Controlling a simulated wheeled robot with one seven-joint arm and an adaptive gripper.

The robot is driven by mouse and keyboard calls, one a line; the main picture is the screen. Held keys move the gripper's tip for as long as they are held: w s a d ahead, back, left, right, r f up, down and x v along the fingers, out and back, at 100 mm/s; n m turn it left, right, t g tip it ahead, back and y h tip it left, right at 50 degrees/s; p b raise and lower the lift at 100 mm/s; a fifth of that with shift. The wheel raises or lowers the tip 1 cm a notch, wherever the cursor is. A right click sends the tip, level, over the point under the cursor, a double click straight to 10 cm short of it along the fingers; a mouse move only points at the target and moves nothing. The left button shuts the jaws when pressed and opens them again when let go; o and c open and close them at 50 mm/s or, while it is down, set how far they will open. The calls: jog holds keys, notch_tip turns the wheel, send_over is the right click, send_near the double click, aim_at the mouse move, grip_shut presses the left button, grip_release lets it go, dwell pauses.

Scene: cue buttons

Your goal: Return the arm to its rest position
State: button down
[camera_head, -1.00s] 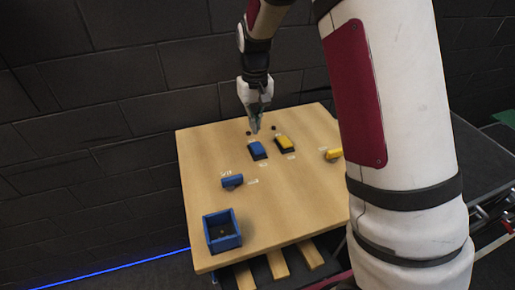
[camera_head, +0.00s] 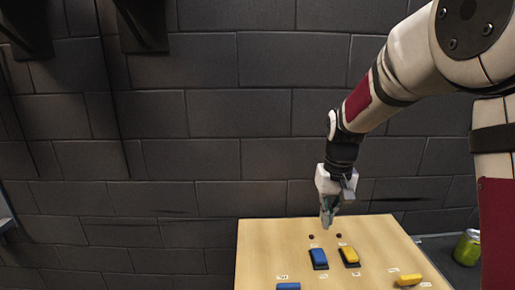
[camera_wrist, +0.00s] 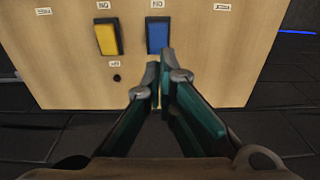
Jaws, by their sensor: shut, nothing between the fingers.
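My gripper (camera_head: 327,215) is shut and empty in the head view, pointing down above the back edge of the wooden table. In the wrist view its closed fingertips (camera_wrist: 160,65) show just below the blue button. A blue button (camera_head: 318,256) and a yellow button (camera_head: 350,254) sit side by side on dark bases. They also show in the wrist view as a yellow button (camera_wrist: 107,38) and a blue button (camera_wrist: 157,34). My arm reaches in from the right of the head view. Whether the fingertips touch anything is not clear, but they appear above the surface.
The wooden table (camera_head: 270,240) carries another blue piece (camera_head: 288,286) at the front and a yellow piece (camera_head: 409,280) at the right. Small white labels lie near them. A green can (camera_head: 467,247) stands right of the table. A dark block wall (camera_head: 190,120) rises behind.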

jog(key=s+r+t, duration=0.2)
jog(key=s+r, duration=0.9)
jog(key=s, duration=0.1)
jog(key=s+r+t, duration=0.2)
jog(key=s, duration=1.2)
jog(key=shift+s+t, duration=0.15)
jog(key=shift+t, duration=0.25)
